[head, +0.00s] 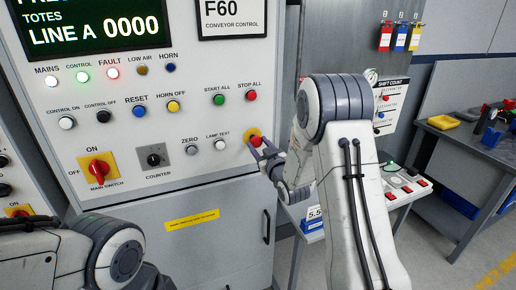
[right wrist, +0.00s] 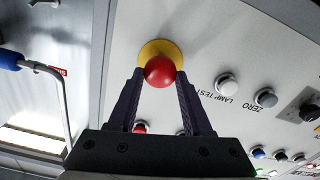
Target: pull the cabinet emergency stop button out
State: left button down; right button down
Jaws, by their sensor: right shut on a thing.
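The emergency stop button is a red knob (head: 255,141) on a yellow backing at the lower right of the grey cabinet's panel (head: 200,120). In the right wrist view the round red head (right wrist: 160,71) shows in front of its yellow disc (right wrist: 160,47). My right gripper (head: 261,150) is at the button, with one dark finger on each side of the red head, shut on it. In the head view the fingers and hand hide part of the button. My left arm shows at the bottom left; its gripper is out of view.
The lamp test (head: 219,144) and zero (head: 191,150) buttons sit left of the stop button. A red and yellow main switch (head: 98,168) is further left. A side shelf and a workbench (head: 462,150) stand at the right.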

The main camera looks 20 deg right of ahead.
jog(key=shift+s, duration=0.1)
jog(key=shift+c, duration=1.6)
grip_release()
jog(key=shift+s, duration=0.1)
jog(key=s+b, duration=0.3)
jog(key=s, duration=0.7)
jog(key=shift+s+d+b, duration=0.2)
jog(key=shift+b, duration=0.15)
